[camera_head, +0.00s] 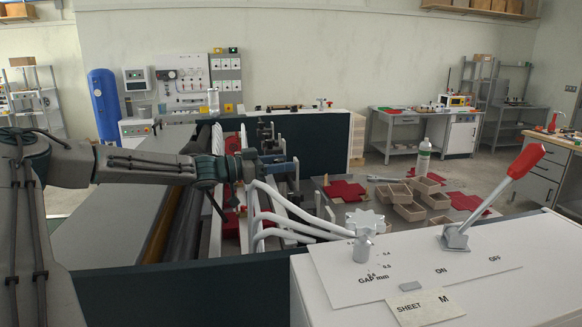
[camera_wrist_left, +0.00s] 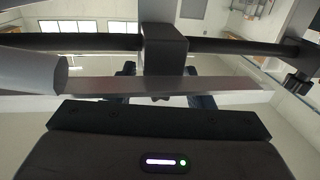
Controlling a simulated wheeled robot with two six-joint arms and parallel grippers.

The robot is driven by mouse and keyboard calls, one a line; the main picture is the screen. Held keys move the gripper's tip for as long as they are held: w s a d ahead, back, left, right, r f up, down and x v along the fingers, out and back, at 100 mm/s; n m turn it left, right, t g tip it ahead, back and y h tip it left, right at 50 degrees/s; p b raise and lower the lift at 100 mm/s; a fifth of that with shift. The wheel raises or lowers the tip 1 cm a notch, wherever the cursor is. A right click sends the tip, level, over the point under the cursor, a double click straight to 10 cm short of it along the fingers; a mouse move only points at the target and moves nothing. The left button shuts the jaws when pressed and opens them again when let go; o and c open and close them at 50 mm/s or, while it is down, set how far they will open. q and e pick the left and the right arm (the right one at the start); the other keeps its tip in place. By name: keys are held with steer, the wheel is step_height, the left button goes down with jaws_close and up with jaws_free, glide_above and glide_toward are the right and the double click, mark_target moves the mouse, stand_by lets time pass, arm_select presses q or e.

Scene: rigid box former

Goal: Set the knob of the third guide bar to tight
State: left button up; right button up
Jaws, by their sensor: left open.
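My left gripper (camera_head: 284,164) is open over the machine's bed, among the guide bars. In the left wrist view, a dark rod (camera_wrist_left: 95,42) crosses the picture and carries a grey block (camera_wrist_left: 163,48). A flat grey bar (camera_wrist_left: 105,88) runs below it, in front of two dark finger shapes. A dark clamp-like part (camera_wrist_left: 298,78) is at the right edge. I cannot tell which part is the third guide bar's knob or how it is set. My arm and gripper hide part of the bars in the head view. My right gripper is not in view.
Bent white tubes (camera_head: 283,232) rise close to my left gripper. A white control panel (camera_head: 480,265) at the front right carries a star-shaped dial (camera_head: 364,224) and a red-handled lever (camera_head: 520,175). Small open boxes (camera_head: 408,211) and red sheets (camera_head: 345,191) lie on the table behind it.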

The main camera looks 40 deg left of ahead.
arm_select(q)
steer(key=shift+s+r, duration=0.1)
steer(key=shift+c, duration=1.1)
steer(key=c, duration=0.7)
steer(key=shift+f+m+g+h+b, duration=0.25)
steer(key=shift+m+g+h+b, duration=0.2)
steer(key=shift+h+b, duration=0.3)
steer(key=m+g+h+b, duration=0.2)
steer(key=h+b, duration=0.1)
steer(key=b, duration=0.1)
steer(key=shift+m+g, duration=0.35)
steer(key=shift+m+b, duration=0.3)
steer(key=shift+b, duration=0.15)
steer(key=shift+r+g+h, duration=0.15)
steer(key=shift+g+h, duration=0.2)
steer(key=shift+g, duration=0.15)
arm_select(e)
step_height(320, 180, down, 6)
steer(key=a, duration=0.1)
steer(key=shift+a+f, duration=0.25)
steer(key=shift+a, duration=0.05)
